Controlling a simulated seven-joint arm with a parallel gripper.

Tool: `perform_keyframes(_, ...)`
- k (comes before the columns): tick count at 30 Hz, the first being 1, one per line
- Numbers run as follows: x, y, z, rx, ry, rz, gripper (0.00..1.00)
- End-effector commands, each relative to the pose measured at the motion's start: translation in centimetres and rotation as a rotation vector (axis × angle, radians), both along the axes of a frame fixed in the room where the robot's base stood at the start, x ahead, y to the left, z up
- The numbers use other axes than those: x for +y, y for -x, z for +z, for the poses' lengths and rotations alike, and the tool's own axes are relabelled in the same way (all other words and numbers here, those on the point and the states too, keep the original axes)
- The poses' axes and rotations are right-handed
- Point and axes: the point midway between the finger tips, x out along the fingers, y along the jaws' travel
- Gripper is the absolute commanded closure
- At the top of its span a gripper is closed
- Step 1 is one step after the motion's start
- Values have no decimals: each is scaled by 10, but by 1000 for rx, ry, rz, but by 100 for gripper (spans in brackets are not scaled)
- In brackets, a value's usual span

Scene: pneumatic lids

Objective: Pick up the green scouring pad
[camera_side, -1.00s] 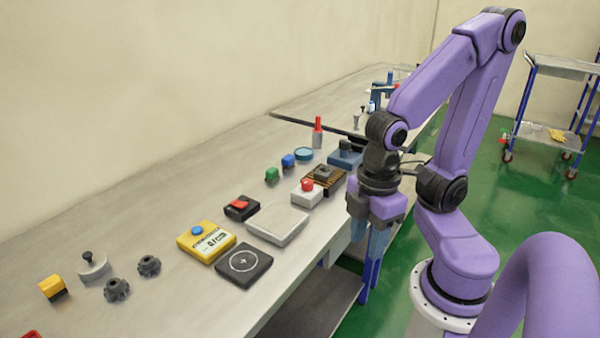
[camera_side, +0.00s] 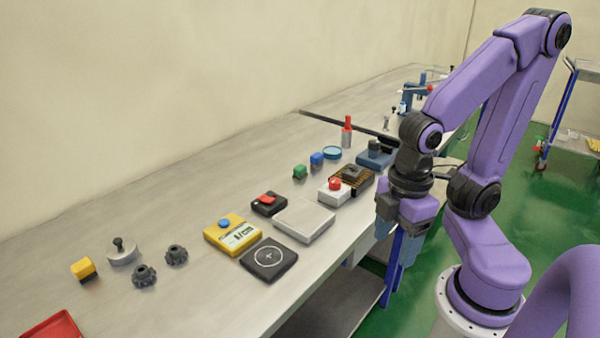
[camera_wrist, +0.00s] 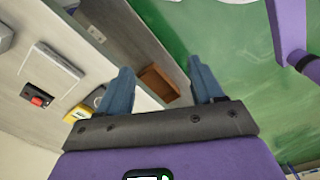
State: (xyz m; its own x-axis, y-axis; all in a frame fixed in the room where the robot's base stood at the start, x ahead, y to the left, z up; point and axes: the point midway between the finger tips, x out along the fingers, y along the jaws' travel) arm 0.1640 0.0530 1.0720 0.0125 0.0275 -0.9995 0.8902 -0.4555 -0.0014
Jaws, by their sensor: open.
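A small green block (camera_side: 300,171) stands on the workbench beside a blue block; at this size I cannot tell whether it is the scouring pad. No other green pad shows clearly on the bench. My gripper (camera_side: 402,252) points down beyond the bench's front edge, to the right of the green block and well apart from it. In the wrist view my gripper (camera_wrist: 160,66) is open with nothing between its two blue fingers, and no green pad shows there.
On the bench (camera_side: 200,180) stand a yellow meter (camera_side: 232,234), a black pad with a ring (camera_side: 269,259), a pale flat plate (camera_side: 304,220), a red-button box (camera_side: 334,191) and a red-topped bottle (camera_side: 347,132). A red tray (camera_side: 55,328) lies front left. The bench's back left is clear.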

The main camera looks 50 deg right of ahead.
Motion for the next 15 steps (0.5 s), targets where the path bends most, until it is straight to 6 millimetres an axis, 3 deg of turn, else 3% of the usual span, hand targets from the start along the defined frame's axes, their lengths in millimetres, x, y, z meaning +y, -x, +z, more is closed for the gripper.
perform_keyframes(10,3,-7,2,-5,2,6,34)
perform_keyframes(15,18,-50,13,-32,25,54,34)
